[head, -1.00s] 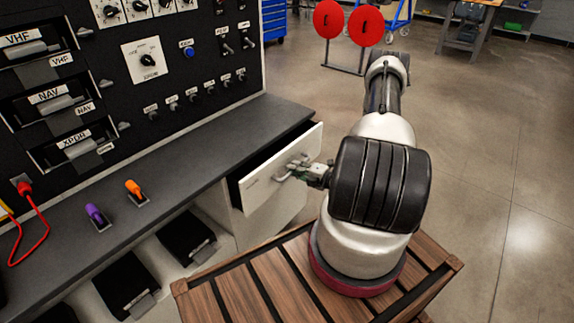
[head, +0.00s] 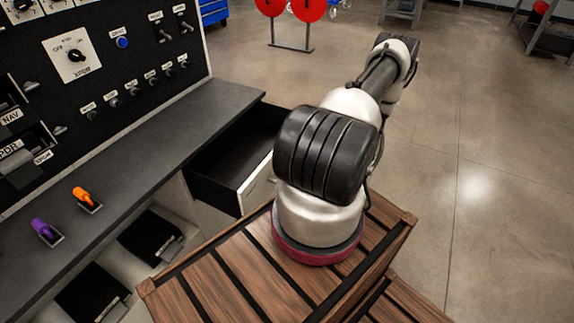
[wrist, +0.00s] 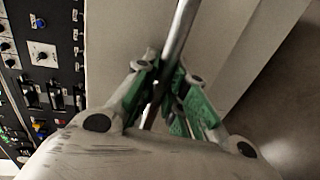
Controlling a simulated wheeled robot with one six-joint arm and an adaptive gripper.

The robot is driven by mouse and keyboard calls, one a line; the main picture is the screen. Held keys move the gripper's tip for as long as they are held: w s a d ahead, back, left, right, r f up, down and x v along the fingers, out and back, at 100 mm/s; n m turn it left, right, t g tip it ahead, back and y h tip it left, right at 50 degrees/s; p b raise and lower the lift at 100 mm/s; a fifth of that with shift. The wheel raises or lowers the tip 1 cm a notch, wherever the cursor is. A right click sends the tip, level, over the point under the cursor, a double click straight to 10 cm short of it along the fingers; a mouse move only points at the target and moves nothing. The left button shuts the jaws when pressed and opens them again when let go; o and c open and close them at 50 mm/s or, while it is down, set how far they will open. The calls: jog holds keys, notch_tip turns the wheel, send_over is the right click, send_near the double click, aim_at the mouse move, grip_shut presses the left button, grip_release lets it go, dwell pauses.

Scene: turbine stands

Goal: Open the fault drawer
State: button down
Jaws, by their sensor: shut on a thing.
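The fault drawer (head: 258,187) has a white front and a dark, empty-looking inside. It stands well out from under the grey counter in the head view, with its right part hidden behind my arm. In the wrist view my gripper (wrist: 161,78) has its green-padded fingers closed around the metal bar handle (wrist: 180,35). The pale drawer front (wrist: 120,45) lies behind the handle. My gripper is hidden behind my arm in the head view.
The black switch panel (head: 110,60) rises behind the grey counter (head: 150,140). Purple (head: 45,230) and orange (head: 86,198) levers stand on the counter. Black bins (head: 150,237) sit below. Red discs (head: 308,8) on a stand are at the back. Open concrete floor lies right.

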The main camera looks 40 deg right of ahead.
jog(key=c, duration=1.5)
grip_release()
jog(key=shift+o, duration=0.2)
jog(key=v, duration=1.2)
jog(key=shift+w+r, duration=0.1)
